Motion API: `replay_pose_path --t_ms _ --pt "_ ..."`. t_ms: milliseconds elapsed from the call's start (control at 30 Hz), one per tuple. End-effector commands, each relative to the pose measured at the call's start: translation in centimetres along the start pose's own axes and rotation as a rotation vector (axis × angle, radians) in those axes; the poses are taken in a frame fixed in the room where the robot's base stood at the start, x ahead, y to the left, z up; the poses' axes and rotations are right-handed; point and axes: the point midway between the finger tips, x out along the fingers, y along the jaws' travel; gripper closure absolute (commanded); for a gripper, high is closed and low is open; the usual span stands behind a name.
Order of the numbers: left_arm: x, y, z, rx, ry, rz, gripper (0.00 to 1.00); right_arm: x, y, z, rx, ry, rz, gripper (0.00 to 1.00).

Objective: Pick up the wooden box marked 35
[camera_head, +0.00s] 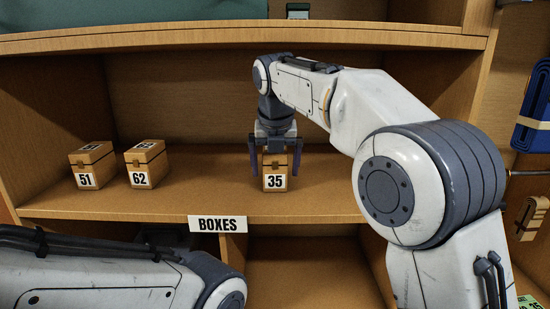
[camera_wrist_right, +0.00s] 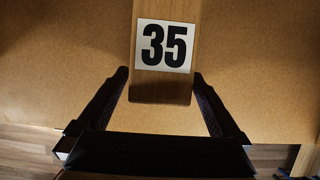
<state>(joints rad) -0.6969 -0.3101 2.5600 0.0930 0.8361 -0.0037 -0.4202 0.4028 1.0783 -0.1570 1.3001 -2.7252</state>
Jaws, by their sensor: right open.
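The wooden box marked 35 (camera_head: 275,173) stands on the shelf labelled BOXES, with its number plate facing front. My right gripper (camera_head: 275,172) is above it, pointing down, with its fingers open on the left and right sides of the box. In the right wrist view the box (camera_wrist_right: 163,50) lies between and just beyond the two open fingertips (camera_wrist_right: 160,76), with a gap on each side. Of my left arm only white links show at the lower left; its gripper is out of the picture.
Two similar wooden boxes, marked 51 (camera_head: 88,166) and 62 (camera_head: 145,164), stand on the left of the same shelf (camera_head: 200,190). A BOXES label (camera_head: 217,224) is on the shelf's front edge. An upper shelf (camera_head: 200,36) lies above my right arm. A blue rolled item (camera_head: 535,110) hangs at the right.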

Motion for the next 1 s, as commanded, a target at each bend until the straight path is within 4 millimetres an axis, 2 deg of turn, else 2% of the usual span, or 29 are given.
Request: replay_pose_path --t_ms 133,400,600,1000 --pt "-1.0 0.1 0.0 0.001 0.000 0.000 0.41 0.3 0.0 1.2 0.001 0.001 -0.001 0.00" --pt "-3.9 0.3 -0.2 0.005 0.000 0.000 0.41 1.8 0.0 5.0 0.002 0.001 0.000 0.00" --pt "-3.9 0.3 -0.2 0.004 0.000 0.000 0.41 3.2 -0.1 4.7 0.001 0.001 0.001 0.00" --pt "-3.9 0.3 -0.2 0.004 0.000 0.000 0.41 3.3 0.0 4.7 0.001 0.000 0.001 0.00"
